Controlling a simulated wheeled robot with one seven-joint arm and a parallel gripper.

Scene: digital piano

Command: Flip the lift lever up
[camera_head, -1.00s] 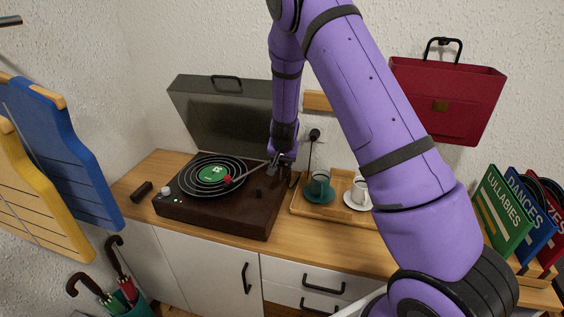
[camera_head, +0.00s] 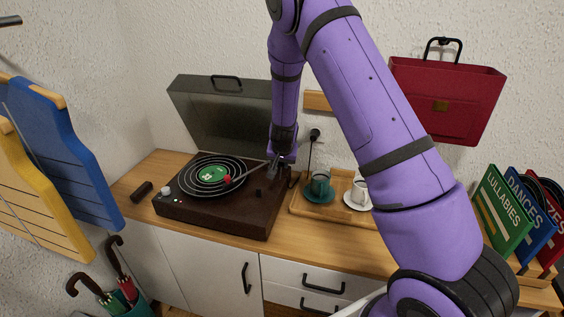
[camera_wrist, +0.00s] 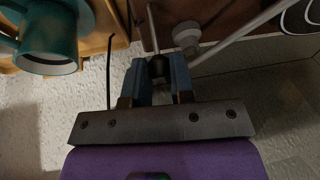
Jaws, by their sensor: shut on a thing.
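The record player (camera_head: 218,213) stands on the counter with its lid up. A black record (camera_head: 186,180) with a green label (camera_head: 212,174) lies on its platter. The thin tonearm (camera_head: 250,171) reaches over the record, its red head (camera_head: 228,180) near the label; I cannot tell whether it touches. The tonearm also shows in the wrist view (camera_wrist: 237,35). My gripper (camera_head: 282,158) is at the player's back right corner. In the wrist view, my gripper (camera_wrist: 158,76) is shut on the dark tip of the lift lever (camera_wrist: 152,28), a thin metal rod.
A wooden tray (camera_head: 334,212) with a teal cup (camera_head: 319,183) and a white cup (camera_head: 360,191) stands close right of the player. The raised lid (camera_head: 222,112) is behind it. A black plug (camera_head: 314,134) and cord are on the wall. A dark brush (camera_head: 141,192) lies at left.

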